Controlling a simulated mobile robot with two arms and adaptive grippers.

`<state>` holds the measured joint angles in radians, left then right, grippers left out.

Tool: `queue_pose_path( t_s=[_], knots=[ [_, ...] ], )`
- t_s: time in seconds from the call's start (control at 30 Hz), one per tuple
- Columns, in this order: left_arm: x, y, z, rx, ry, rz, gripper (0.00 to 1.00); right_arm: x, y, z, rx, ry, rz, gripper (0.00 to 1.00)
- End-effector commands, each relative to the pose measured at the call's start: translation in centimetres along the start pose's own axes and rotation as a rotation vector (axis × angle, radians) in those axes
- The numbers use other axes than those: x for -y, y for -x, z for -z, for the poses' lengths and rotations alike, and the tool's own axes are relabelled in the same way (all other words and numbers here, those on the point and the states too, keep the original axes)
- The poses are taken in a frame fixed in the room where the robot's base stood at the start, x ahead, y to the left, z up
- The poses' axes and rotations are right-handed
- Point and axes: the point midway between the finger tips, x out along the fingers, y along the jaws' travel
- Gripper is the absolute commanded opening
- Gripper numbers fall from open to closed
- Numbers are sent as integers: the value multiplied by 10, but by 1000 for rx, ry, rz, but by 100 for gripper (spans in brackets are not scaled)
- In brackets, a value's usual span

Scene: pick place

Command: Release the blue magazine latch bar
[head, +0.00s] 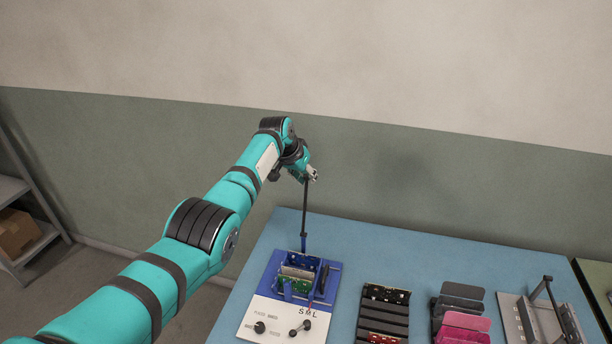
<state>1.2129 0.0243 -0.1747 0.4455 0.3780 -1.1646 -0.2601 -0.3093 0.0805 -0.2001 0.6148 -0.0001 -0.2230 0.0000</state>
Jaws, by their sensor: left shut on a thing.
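The blue magazine (328,268) sits on a white-fronted base at the left end of the blue table, with several upright boards (297,272) in it. Its latch bar (305,212) is a thin dark rod with a blue lower end, standing nearly upright at the magazine's back edge. My left gripper (313,174) is shut on the upper end of this bar, well above the table. The exact contact between fingers and bar is small and partly hidden. My right gripper is out of view.
The white panel (258,312) in front carries black knobs. To the right stand a black slotted rack (384,312), a holder with grey and pink plates (464,325) and a grey fixture (535,318) with a tilted dark bar. Blue table (400,255) is clear behind them. A wall rises behind.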

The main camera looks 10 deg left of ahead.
Motion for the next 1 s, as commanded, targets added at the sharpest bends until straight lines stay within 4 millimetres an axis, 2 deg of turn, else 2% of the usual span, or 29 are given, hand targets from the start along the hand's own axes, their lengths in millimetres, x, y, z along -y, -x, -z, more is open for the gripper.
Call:
queue_pose_path(
  t_s=[0.03, 0.07, 0.27, 0.43, 0.67, 0.87, 1.0],
  knots=[
    [4, 10, 14, -39, -3, 11, 0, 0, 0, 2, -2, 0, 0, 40],
    [4, 10, 14, -39, -3, 11, 19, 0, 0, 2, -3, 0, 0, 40],
    [3, 8, 12, -32, -3, 9, 45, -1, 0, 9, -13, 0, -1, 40],
    [2, 6, 10, -27, -3, 7, 45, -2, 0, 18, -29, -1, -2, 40],
    [2, 10, 9, -26, -3, 6, 45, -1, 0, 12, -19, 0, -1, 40],
    [2, 30, 9, -28, -4, 6, 45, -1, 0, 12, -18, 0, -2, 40],
    [3, 57, 9, -30, -3, 8, 45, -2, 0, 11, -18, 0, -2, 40]
  ],
)
